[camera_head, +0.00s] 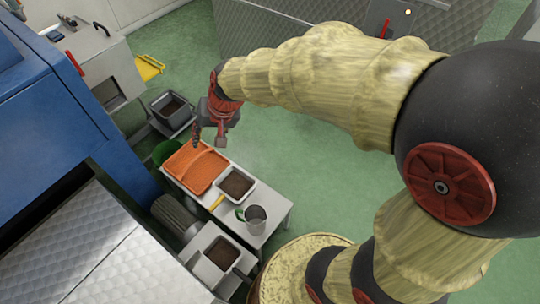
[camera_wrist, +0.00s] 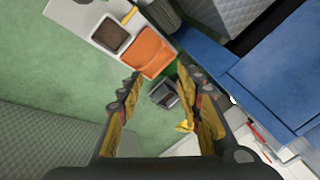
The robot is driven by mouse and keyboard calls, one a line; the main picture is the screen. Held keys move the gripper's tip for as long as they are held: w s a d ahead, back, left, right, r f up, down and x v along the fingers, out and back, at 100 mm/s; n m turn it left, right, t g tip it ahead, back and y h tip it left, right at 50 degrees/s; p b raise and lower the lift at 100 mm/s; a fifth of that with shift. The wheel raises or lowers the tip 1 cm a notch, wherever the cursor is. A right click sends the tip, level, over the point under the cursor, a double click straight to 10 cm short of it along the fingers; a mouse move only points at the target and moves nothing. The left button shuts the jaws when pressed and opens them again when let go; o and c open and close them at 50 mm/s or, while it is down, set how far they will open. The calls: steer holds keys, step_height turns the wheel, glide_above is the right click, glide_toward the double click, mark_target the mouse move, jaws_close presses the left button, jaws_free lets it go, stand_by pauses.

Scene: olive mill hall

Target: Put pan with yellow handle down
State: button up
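The pan with the yellow handle (camera_head: 237,184) is a pale rectangular pan with dark brown contents. My gripper (camera_head: 209,141) hangs above the far part of the orange tray, apart from the pan. In the wrist view my gripper (camera_wrist: 160,71) has its fingers spread with nothing held between them.
The orange tray (camera_head: 190,172) and a grey mug (camera_head: 255,220) share the white table (camera_head: 271,203). Other dark-filled pans stand at the near machine (camera_head: 222,254) and beyond the table (camera_head: 172,105). A blue machine (camera_head: 60,110) blocks the left. Green floor lies open on the right.

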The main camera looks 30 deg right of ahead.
steer(key=s+d+r+n+h, duration=0.1)
steer(key=s+d+r, duration=0.1)
steer(key=s, duration=0.4)
steer(key=s+d+r+n+h, duration=0.1)
steer(key=s+d+r, duration=0.2)
steer(key=s, duration=0.4)
steer(key=s+d+r+n+t, duration=0.1)
steer(key=s+d+r+n, duration=0.1)
steer(key=s, duration=0.5)
step_height(320, 180, up, 2)
steer(key=shift+d+r+h, duration=0.15)
steer(key=shift+d+h, duration=0.25)
steer(key=shift+d, duration=0.25)
steer(key=shift+o, duration=0.7)
steer(key=shift+s, duration=0.1)
